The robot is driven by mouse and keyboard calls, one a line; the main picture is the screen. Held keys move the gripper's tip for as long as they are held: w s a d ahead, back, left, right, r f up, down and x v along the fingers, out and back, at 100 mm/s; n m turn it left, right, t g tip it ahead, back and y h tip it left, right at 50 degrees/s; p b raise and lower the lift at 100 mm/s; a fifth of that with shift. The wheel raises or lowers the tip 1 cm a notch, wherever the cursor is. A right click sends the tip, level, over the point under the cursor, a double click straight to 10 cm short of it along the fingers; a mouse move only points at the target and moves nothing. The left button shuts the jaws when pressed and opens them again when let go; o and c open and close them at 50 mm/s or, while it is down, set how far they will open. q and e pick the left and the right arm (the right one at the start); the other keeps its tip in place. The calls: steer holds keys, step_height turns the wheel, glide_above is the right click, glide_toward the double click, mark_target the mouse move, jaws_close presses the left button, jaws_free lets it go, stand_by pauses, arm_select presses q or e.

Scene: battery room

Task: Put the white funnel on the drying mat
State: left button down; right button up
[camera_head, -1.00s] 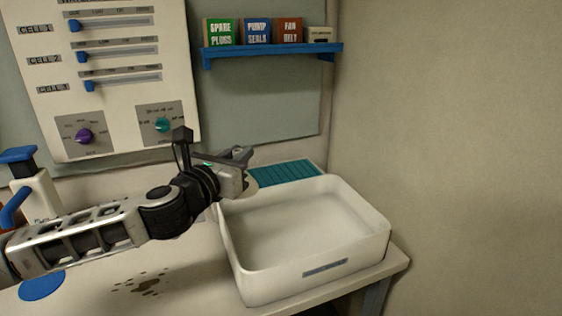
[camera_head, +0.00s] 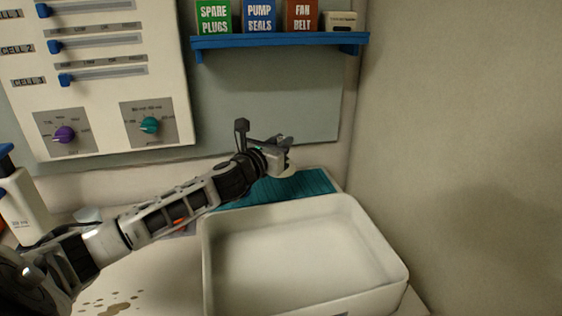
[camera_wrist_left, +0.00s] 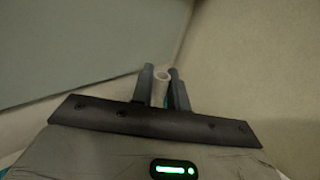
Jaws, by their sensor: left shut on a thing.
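The teal ribbed drying mat (camera_head: 308,184) lies on the counter against the back wall, behind the white tray. My left gripper (camera_head: 284,148) is above the mat in the head view, with its arm hiding the mat's left part. In the left wrist view its two fingers (camera_wrist_left: 162,84) are shut on a pale tube, the spout of the white funnel (camera_wrist_left: 160,90). The funnel's pale edge also shows just under the fingers in the head view (camera_head: 289,168). The rest of it is hidden by the gripper. My right gripper is not in view.
A deep white tray (camera_head: 392,250) stands in front of the mat. A blue shelf (camera_head: 280,42) with several small boxes hangs above. A control panel (camera_head: 100,80) is on the wall at left, and a white bottle (camera_head: 25,208) stands at far left. The right wall is close.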

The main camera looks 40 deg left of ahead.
arm_select(q)
steer(key=f, duration=0.1)
steer(key=w+a+f, duration=0.1)
steer(key=w+f, duration=0.1)
steer(key=shift+w+a+f+b, duration=0.1)
steer(key=shift+w+a+b, duration=0.15)
steer(key=shift+b, duration=0.1)
steer(key=shift+a+f+b, duration=0.1)
steer(key=shift+f+b, duration=0.3)
steer(key=shift+f, duration=1.25)
steer(key=shift+f, duration=0.1)
steer(key=c, duration=1.4)
jaws_free()
steer(key=shift+f, duration=0.1)
steer(key=shift+o, duration=0.2)
steer(key=shift+r, duration=0.25)
steer(key=s+d, duration=0.1)
steer(key=s, duration=1.1)
